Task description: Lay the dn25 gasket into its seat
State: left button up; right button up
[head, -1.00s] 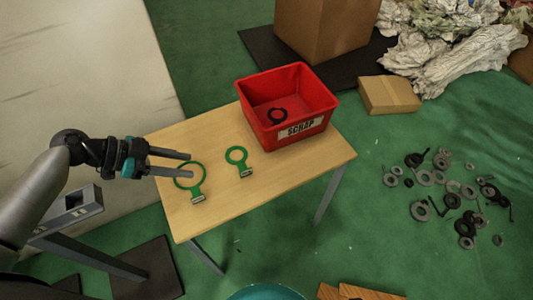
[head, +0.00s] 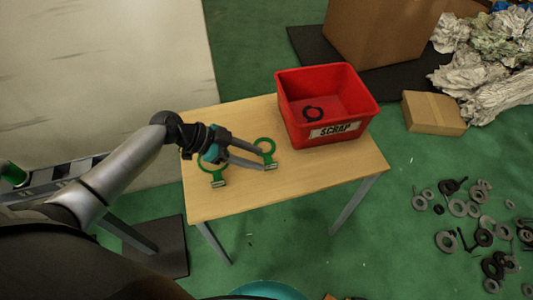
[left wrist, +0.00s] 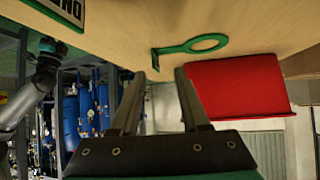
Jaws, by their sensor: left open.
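Two green ring gaskets with tabs lie on the wooden table. The smaller green gasket (head: 264,143) is on the right, and it also shows in the left wrist view (left wrist: 208,43). The larger green gasket (head: 200,168) is on the left, partly hidden by my arm. Part of a label reading "DN" (left wrist: 68,8) shows in the left wrist view, its number cut off; I cannot read which gasket is dn25. My left gripper (head: 262,158) is open and empty at the smaller gasket, its fingertips (left wrist: 160,73) near the tab end. I cannot identify the seat. My right gripper is out of view.
The front right of the table (head: 335,165) is clear. Several loose rings litter the green floor at right. Cardboard boxes (head: 434,113) stand behind.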

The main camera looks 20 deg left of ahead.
aim_at(268, 164)
pick_arm(q)
jog(key=x, duration=0.1)
jog(key=b+x, duration=0.1)
jog(key=x, duration=0.1)
jog(key=shift+s+d+f, duration=0.1)
jog(key=shift+d+f, duration=0.1)
jog(key=shift+d, duration=0.15)
jog(key=shift+d+f, duration=0.35)
jog(key=shift+d, duration=0.1)
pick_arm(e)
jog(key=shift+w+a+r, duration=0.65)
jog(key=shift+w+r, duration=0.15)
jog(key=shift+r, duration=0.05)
pick_arm(q)
grip_shut()
